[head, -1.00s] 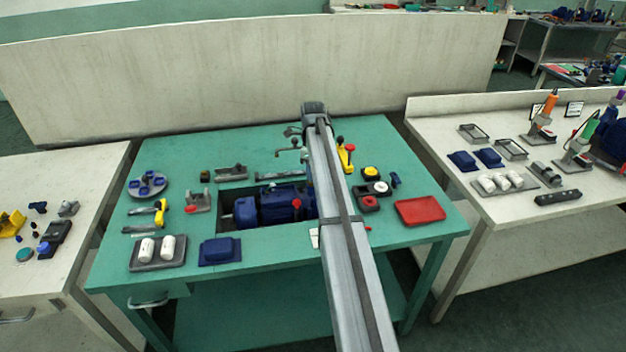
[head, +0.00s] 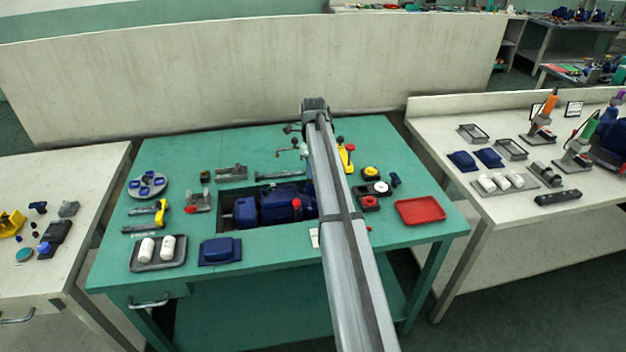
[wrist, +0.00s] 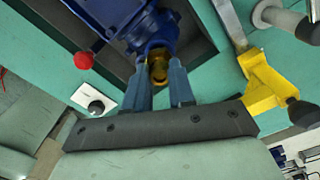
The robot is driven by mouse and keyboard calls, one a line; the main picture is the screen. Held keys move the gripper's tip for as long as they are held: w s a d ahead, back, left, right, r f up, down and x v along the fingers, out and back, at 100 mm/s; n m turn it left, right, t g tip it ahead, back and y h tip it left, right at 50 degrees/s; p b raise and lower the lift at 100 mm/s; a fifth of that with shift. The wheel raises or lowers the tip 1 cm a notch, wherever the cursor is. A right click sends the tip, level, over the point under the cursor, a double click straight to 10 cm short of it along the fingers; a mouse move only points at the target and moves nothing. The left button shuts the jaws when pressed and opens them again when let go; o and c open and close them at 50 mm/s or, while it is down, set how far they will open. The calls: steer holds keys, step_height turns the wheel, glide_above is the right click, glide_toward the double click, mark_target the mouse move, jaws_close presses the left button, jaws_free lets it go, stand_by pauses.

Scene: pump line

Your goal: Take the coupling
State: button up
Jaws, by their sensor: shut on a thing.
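In the wrist view my gripper (wrist: 160,82) points at the blue pump unit (wrist: 140,25), with its two blue-grey fingers on either side of a brass-yellow piece, which I take for the coupling (wrist: 158,68). The fingers are shut on it, right at the end of the blue unit. I cannot tell whether the piece is still joined to the unit. In the head view the blue unit (head: 272,204) lies in the dark recess of the green table. My arm hides the gripper and the coupling there.
A red tray (head: 420,210) is at the table's right. A grey tray (head: 160,265) with white cylinders and a blue block (head: 220,251) are in front.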

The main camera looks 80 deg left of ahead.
steer(key=shift+r, duration=0.25)
steer(key=shift+r, duration=2.05)
